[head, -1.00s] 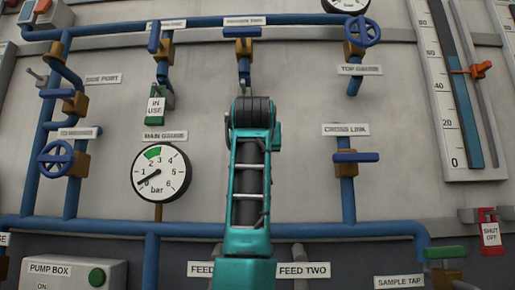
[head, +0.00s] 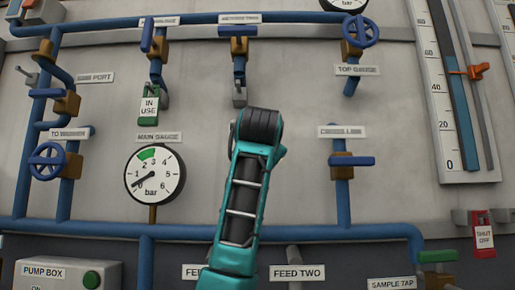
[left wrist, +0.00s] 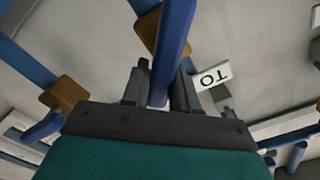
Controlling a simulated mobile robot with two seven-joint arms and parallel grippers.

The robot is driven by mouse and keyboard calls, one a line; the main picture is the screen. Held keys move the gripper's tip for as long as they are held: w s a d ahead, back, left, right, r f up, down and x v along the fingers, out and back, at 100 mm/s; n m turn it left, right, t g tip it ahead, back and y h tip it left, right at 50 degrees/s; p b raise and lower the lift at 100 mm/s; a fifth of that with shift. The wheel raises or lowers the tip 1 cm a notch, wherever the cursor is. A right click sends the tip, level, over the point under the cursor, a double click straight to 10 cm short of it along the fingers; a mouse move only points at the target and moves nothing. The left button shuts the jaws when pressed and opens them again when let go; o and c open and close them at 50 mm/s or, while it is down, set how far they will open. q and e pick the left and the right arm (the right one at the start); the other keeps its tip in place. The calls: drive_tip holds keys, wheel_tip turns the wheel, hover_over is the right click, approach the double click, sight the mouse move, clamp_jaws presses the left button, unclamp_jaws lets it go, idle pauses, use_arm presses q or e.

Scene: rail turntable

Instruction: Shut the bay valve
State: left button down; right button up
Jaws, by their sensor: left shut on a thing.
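In the left wrist view my left gripper (left wrist: 160,85) is shut on a blue bar-shaped lever (left wrist: 177,30), which runs between its two dark fingers. A brown valve block (left wrist: 148,25) shows behind the lever. A white label (left wrist: 212,76) beside it reads "TO", upside down, with the rest out of sight. In the head view my teal arm rises in the middle and hides the gripper and the held lever. No label reading "bay" is legible. My right gripper is in neither view.
A pressure gauge (head: 155,174) is left of my arm; the cross link valve (head: 351,161) is right. Above are two blue-lever valves, the left with a green "IN USE" tag (head: 148,107). A blue handwheel (head: 48,162) is far left. A pipe (head: 330,232) crosses below.

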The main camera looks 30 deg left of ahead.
use_arm(q)
drive_tip(key=m, duration=0.1)
drive_tip(key=m+p, duration=0.1)
drive_tip(key=m, duration=0.1)
drive_tip(key=shift+w+d+f+m, duration=0.15)
drive_tip(key=shift+d+f+m, duration=0.1)
drive_tip(key=shift+m, duration=0.15)
drive_tip(key=shift+f+m+p, duration=0.15)
drive_tip(key=shift+m+p, duration=0.45)
drive_tip(key=shift+m, duration=0.3)
drive_tip(key=shift+d+f+m+p, duration=0.1)
drive_tip(key=shift+f+m+p, duration=0.2)
drive_tip(key=shift+m, duration=0.5)
drive_tip(key=shift+w+m+p, duration=0.1)
drive_tip(key=shift+m+p, duration=0.25)
drive_tip(key=shift+m, duration=0.25)
drive_tip(key=shift+f+m+p, duration=0.25)
drive_tip(key=shift+m+p, duration=0.05)
drive_tip(key=shift+m, duration=0.4)
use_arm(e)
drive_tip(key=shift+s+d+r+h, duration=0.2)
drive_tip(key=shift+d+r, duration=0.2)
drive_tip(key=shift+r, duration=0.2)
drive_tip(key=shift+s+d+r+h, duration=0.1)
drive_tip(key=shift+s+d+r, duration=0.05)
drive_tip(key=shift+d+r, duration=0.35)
use_arm(q)
drive_tip(key=shift+f, duration=0.1)
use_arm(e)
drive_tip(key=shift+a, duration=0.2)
